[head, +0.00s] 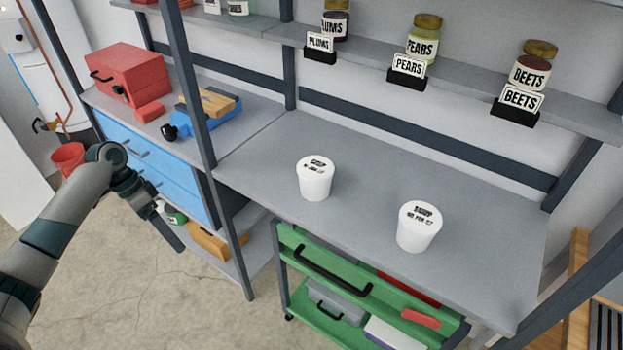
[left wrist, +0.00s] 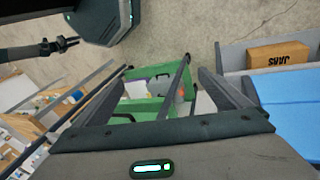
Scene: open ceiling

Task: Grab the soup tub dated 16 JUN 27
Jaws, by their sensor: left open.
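Two white tubs with printed lids stand upright and apart on the grey worktop (head: 375,165). The left tub (head: 315,182) is nearer the middle, and the right tub (head: 416,232) is closer to the front edge. Both lids have dark print too small to read, so I cannot tell which date is on which. My left gripper (head: 172,232) hangs left of the worktop, low beside the blue drawers, well away from both tubs. In the left wrist view it is open and empty (left wrist: 163,82). My right gripper (left wrist: 72,43) shows small at that view's upper left.
A shelf above holds jars with cards reading PLUMS (head: 320,42), PEARS (head: 408,66) and BEETS (head: 522,98). A dark upright post (head: 190,90) stands between my left arm and the tubs. A green trolley (head: 335,275) is below the worktop. The worktop around the tubs is clear.

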